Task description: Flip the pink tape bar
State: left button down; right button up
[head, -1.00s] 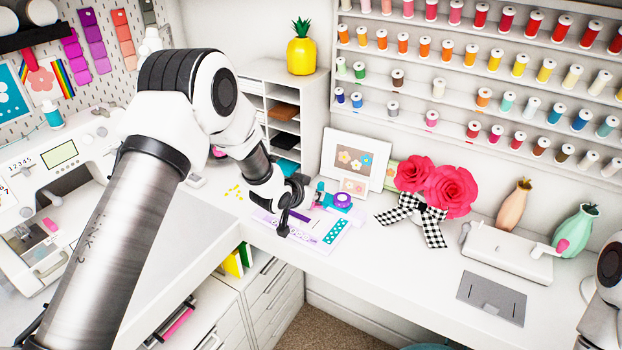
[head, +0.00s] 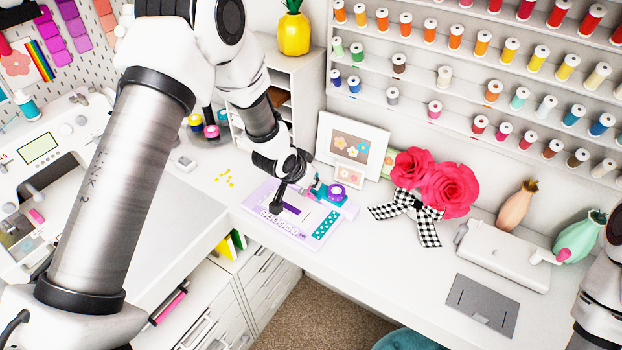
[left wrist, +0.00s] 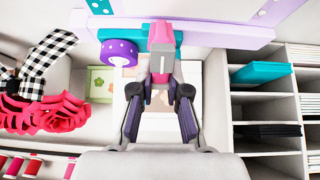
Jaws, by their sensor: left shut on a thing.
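My left gripper (left wrist: 161,85) is shut on a pink bar with a grey part (left wrist: 161,50), which I take for the pink tape bar. The bar sits against a teal holder (left wrist: 165,45) with a purple roll (left wrist: 120,52) on its left in the left wrist view. In the head view my left gripper (head: 290,190) is over a lilac craft board (head: 258,215) on the counter, beside the teal holder (head: 332,202) and purple roll (head: 336,192). The bar's contact with the holder is partly hidden there. My right gripper is outside both views.
A framed flower picture (head: 352,145) leans behind the board, with red paper roses (head: 448,188) to the right. A white shelf unit (head: 300,90) stands behind my left arm. A white tool (head: 503,255) and grey plate (head: 482,304) lie right. The counter's front middle is clear.

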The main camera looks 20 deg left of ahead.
pick_arm(q)
jog(key=c, duration=1.4)
grip_release()
jog(key=shift+o, duration=1.4)
jog(key=shift+w+f, duration=0.2)
jog(key=shift+w, duration=0.05)
jog(key=v, duration=1.2)
jog(key=shift+f, duration=0.1)
